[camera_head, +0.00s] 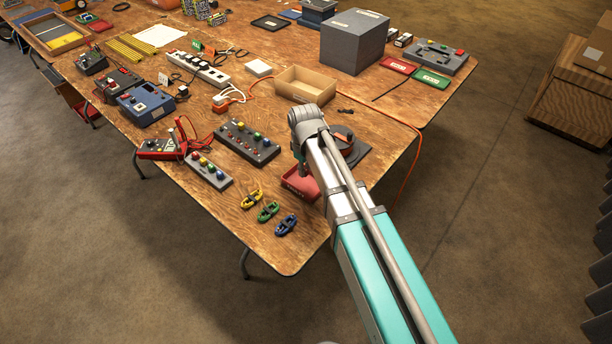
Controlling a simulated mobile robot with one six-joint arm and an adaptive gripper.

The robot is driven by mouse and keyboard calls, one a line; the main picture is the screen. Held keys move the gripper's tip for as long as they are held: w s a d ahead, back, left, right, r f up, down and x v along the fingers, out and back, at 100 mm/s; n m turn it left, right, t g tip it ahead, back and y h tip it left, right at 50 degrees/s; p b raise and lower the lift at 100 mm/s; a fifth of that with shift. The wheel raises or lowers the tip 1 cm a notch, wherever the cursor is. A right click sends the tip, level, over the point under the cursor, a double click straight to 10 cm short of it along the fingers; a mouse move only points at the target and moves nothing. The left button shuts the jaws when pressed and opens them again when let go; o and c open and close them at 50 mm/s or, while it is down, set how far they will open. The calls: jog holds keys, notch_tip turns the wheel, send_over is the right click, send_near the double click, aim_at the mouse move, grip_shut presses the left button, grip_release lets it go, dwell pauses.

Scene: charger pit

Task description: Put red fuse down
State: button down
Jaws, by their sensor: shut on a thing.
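My gripper (302,168) points down at the near right part of the wooden table, over or just inside a small red tray (296,186). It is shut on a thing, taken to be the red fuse. The fuse is hidden or too small to make out, so I cannot tell whether it touches the tray floor. My own arm covers the right side of the tray.
A dark panel with coloured buttons (248,142) stands left of the gripper. Small yellow (251,199), green (268,211) and blue (286,224) clamp-like things lie near the front edge. An open cardboard box (305,84) stands behind. An orange cable (415,150) runs over the right edge.

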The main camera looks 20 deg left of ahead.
aim_at(305, 185)
jog(key=shift+w+a+f+b, duration=0.15)
jog(key=shift+w+f+b, duration=0.35)
jog(key=shift+f+b, duration=0.2)
jog(key=shift+s+f+b, duration=0.1)
jog(key=shift+f+b, duration=1.2)
jog(key=shift+f, duration=0.05)
jog(key=shift+f+b, duration=0.55)
jog(key=shift+b, duration=0.05)
jog(key=c, duration=0.6)
grip_release()
jog(key=shift+r, duration=0.1)
notch_tip(305, 185, up, 13)
jog(key=p, duration=1.3)
